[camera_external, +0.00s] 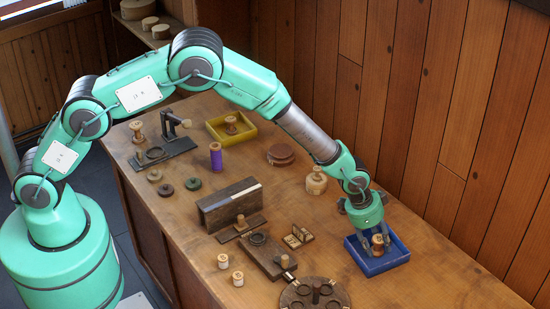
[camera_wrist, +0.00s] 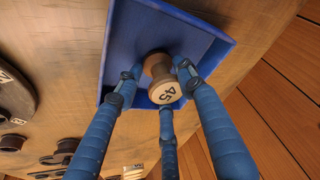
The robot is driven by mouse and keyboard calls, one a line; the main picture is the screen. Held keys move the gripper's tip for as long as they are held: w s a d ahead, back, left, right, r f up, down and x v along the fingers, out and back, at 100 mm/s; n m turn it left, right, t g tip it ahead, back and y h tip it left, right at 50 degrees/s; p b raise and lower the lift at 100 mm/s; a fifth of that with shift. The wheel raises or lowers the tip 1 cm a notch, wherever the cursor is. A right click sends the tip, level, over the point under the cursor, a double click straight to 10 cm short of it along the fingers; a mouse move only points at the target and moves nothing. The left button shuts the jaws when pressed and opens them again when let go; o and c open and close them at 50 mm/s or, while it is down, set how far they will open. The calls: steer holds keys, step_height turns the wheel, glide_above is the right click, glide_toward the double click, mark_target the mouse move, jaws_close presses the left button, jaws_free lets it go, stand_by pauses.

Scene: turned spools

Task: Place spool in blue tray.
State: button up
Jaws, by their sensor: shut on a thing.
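The turned wooden spool (camera_external: 377,244) is at the blue tray (camera_external: 390,264), near the right end of the bench. My gripper (camera_external: 374,232) points down over the tray, shut on the spool. Its three blue fingers (camera_wrist: 162,84) surround the spool in the wrist view. I cannot tell whether the spool's lower end touches the tray floor. The fingers partly hide the spool in the external view.
A round wooden rack (camera_external: 316,294) stands front left of the tray. A pale rounded wooden piece (camera_external: 316,182) stands behind it. A wooden wall (camera_external: 420,130) runs along the right side. Bare bench lies in front of the tray.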

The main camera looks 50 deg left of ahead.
steer(key=o, duration=1.1)
steer(key=shift+r, duration=0.1)
steer(key=v, duration=1.2)
steer(key=shift+p, duration=0.35)
